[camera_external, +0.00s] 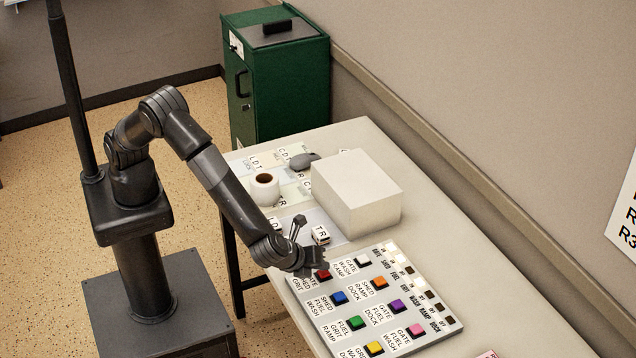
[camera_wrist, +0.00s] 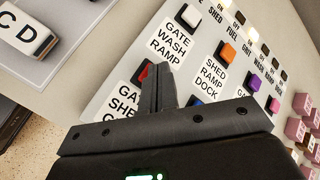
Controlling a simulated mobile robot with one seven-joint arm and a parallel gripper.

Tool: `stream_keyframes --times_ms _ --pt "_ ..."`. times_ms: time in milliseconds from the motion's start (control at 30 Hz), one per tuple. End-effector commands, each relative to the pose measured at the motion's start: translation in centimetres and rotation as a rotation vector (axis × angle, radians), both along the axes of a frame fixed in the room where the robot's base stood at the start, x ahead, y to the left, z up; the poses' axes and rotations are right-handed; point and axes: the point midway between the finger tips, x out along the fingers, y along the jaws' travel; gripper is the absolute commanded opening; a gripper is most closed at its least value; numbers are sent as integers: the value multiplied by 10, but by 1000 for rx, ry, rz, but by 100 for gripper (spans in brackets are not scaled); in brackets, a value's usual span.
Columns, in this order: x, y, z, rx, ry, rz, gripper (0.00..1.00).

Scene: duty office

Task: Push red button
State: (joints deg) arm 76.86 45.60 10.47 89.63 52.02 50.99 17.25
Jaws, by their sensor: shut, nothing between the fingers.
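The red button (camera_external: 322,275) sits at the upper left of the button panel (camera_external: 398,343) on the table. In the wrist view the red button (camera_wrist: 146,72) shows partly, with my fingers covering much of it. My gripper (camera_external: 318,268) is shut and empty, with its fingertips (camera_wrist: 161,70) at or just above the red button. I cannot tell whether they touch it. A blue button (camera_external: 339,298) lies nearest below it on the panel, a white button (camera_external: 363,262) and an orange button (camera_external: 379,283) to its right.
A large pale box (camera_external: 356,195) stands on the table behind the panel. More buttons, including a green one (camera_external: 355,323), fill the panel. A green cabinet (camera_external: 290,85) stands beyond the table.

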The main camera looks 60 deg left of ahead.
Motion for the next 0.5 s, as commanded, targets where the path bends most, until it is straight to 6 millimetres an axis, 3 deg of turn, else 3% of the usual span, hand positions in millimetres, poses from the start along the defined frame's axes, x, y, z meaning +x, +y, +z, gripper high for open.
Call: stream_keyframes --times_ms 333,500 --pt "0 0 3 -1 1 -1 0" --pt "0 -1 14 -2 0 -2 0"
